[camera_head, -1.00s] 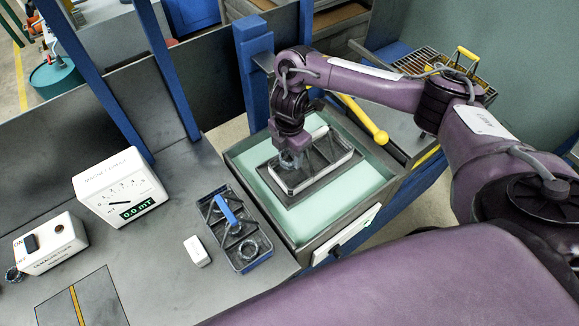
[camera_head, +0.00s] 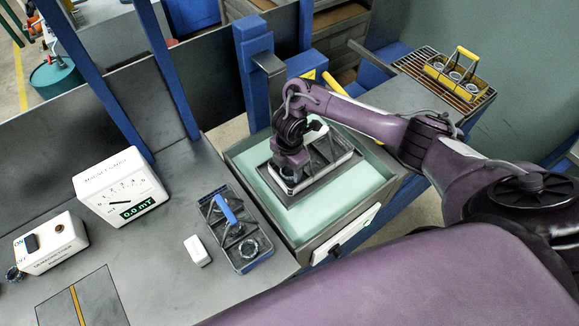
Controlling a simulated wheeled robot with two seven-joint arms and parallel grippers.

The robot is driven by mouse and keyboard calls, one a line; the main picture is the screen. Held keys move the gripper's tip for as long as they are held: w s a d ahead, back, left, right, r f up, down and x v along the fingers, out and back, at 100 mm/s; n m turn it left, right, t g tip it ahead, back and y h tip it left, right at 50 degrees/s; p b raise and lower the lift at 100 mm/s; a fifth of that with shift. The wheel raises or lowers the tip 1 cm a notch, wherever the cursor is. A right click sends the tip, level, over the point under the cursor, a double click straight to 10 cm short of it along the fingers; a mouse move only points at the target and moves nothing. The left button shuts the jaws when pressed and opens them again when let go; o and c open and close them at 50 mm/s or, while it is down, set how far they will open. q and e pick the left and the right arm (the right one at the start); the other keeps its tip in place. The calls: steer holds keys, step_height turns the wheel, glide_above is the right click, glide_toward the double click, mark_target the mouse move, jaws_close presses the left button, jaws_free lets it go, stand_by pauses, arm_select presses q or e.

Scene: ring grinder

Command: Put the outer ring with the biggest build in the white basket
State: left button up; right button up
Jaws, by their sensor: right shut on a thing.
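The white basket (camera_head: 333,167), a white-rimmed, divided tray, sits on a dark plate on the pale green surface at centre right. My right gripper (camera_head: 289,175) points down into the left end of the basket. It is shut on a ring, which is mostly hidden by the gripper and the basket wall. A blue tray (camera_head: 262,261) on the grey bench holds dark metal rings; one ring (camera_head: 249,248) lies in its near part. Another ring (camera_head: 14,273) lies beside the switch box at the far left. My left gripper is out of view.
A meter (camera_head: 120,188) reading 0.0 mT, a switch box (camera_head: 50,243) and a small white block (camera_head: 197,250) stand on the bench. A yellow carrier (camera_head: 456,66) rests on a rack at the back right. The green surface right of the basket is clear.

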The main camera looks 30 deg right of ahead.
steer(key=shift+f, duration=0.2)
steer(key=o, duration=1.1)
steer(key=shift+r, duration=0.1)
steer(key=shift+r, duration=6.15)
steer(key=shift+s+f, duration=0.1)
